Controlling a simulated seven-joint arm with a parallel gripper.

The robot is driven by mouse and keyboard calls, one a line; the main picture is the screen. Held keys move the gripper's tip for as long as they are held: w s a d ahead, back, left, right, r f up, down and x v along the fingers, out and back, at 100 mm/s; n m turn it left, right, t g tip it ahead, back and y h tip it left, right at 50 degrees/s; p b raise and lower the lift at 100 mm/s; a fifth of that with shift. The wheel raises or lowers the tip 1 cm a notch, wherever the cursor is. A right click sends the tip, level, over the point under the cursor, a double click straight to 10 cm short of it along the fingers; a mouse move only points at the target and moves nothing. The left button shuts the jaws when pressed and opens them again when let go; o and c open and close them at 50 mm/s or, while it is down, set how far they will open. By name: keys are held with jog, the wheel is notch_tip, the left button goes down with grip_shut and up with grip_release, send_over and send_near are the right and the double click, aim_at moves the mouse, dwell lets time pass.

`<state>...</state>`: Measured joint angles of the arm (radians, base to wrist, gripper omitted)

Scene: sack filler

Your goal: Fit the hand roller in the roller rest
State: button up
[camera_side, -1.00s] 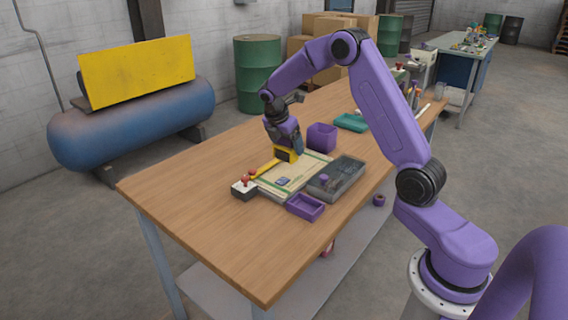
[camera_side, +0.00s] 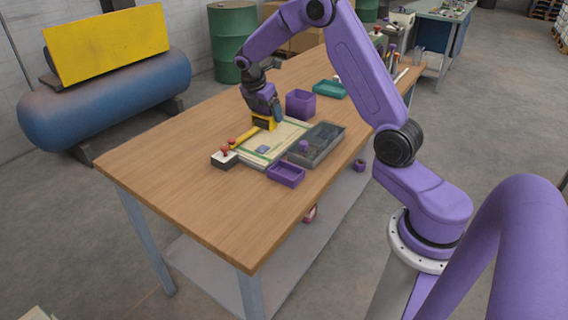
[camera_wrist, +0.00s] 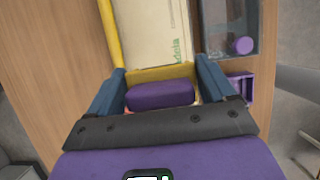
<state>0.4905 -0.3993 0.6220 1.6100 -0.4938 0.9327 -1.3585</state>
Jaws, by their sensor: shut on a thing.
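My gripper (camera_side: 264,118) is over the sack area in the side view, with its blue fingers closed on a yellow piece with a purple part. I take this to be the hand roller (camera_wrist: 160,94); in the wrist view its rounded purple part lies between the fingers, with yellow around it. My fingers and wrist hide part of it. I cannot tell surely which thing is the roller rest. A small open purple tray (camera_side: 286,174) stands at the bench's near side and also shows in the wrist view (camera_wrist: 243,82).
A pale sack (camera_side: 270,146) lies flat beside a grey tray (camera_side: 327,142) that holds a purple knob-like piece (camera_side: 303,147). A white box with red knobs (camera_side: 224,158) is at the left. A tall purple bin (camera_side: 300,104) stands behind. The bench's left end is clear.

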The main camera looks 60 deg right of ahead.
send_over(291, 165)
jog(key=a, duration=0.2)
jog(key=shift+w+d+f, duration=0.15)
jog(key=shift+w+f, duration=0.1)
jog(key=shift+f, duration=0.05)
jog(key=shift+s, duration=0.2)
jog(key=shift+c, duration=0.7)
jog(key=shift+s+f, duration=0.1)
jog(key=shift+f, duration=2.35)
jog(key=shift+f, duration=1.35)
jog(key=o, duration=1)
